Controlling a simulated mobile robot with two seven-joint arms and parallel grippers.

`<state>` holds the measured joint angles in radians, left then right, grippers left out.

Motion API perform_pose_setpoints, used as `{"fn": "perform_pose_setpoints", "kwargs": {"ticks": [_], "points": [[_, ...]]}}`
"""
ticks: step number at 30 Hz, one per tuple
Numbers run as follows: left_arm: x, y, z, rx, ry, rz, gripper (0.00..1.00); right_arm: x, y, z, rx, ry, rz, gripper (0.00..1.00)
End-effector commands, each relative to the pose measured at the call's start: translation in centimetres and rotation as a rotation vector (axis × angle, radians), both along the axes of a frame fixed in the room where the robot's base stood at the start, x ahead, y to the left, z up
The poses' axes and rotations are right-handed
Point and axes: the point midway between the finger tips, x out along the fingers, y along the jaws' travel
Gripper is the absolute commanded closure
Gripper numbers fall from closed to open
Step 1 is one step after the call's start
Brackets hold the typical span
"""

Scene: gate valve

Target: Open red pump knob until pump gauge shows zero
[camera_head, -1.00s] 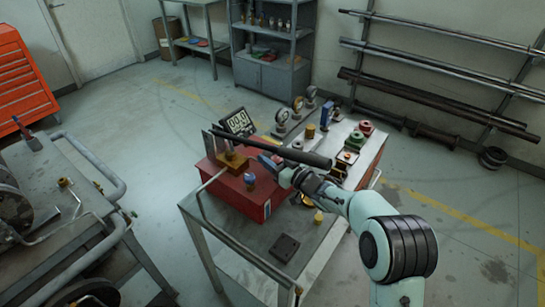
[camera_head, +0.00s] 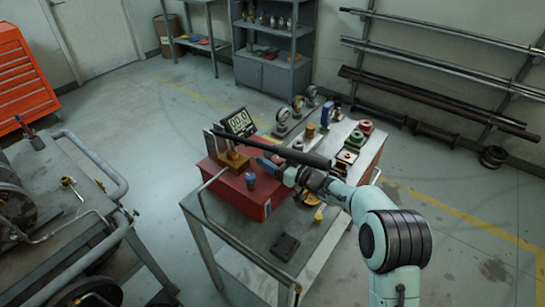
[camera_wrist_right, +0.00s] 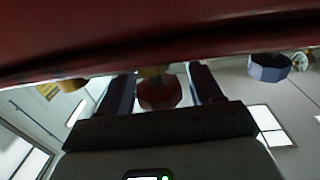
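The red pump (camera_head: 232,190) sits on the near end of the metal cart, with a long black lever bar (camera_head: 285,148) across its top. The digital gauge (camera_head: 238,122) stands behind it and seems to read 00.0, though the digits are small. My right gripper (camera_head: 272,164) is at the pump's right side under the bar. In the right wrist view, a dark red faceted knob (camera_wrist_right: 158,93) lies between the two spread fingers, with a narrow gap at the right; contact is unclear. My left gripper is out of view.
Small dial gauges (camera_head: 282,116) and red and green flanged parts (camera_head: 366,127) stand on the cart's far part. A dark plate (camera_head: 285,246) lies on its near end. A second cart (camera_head: 85,200) stands at the left. The floor between is clear.

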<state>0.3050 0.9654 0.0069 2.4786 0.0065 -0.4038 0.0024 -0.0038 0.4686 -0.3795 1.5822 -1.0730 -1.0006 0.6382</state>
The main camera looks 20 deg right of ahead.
Motion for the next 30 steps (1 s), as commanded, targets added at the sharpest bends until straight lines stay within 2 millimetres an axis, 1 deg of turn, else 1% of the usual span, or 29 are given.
{"fn": "perform_pose_setpoints", "kwargs": {"ticks": [7,11,14,21,24,27,30], "points": [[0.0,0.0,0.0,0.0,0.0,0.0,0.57,-0.2,-0.1,0.0,0.0,0.0,-0.001,0.35],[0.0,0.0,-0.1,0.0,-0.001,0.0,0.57,-1.3,-0.8,0.0,0.001,0.0,-0.004,0.35],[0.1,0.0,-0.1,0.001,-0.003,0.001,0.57,-2.9,-1.7,0.0,0.0,0.0,-0.004,0.35],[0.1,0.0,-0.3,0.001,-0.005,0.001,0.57,-7.8,-4.2,0.0,0.0,0.0,-0.005,0.35],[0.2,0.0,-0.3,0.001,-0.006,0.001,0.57,-9.5,-5.0,0.0,0.001,0.0,-0.005,0.35],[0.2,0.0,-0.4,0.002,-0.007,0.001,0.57,-10.8,-5.6,0.0,0.0,0.0,-0.003,0.35],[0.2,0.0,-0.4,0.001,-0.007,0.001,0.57,-11.5,-6.0,0.0,0.0,0.001,-0.002,0.35]]}}
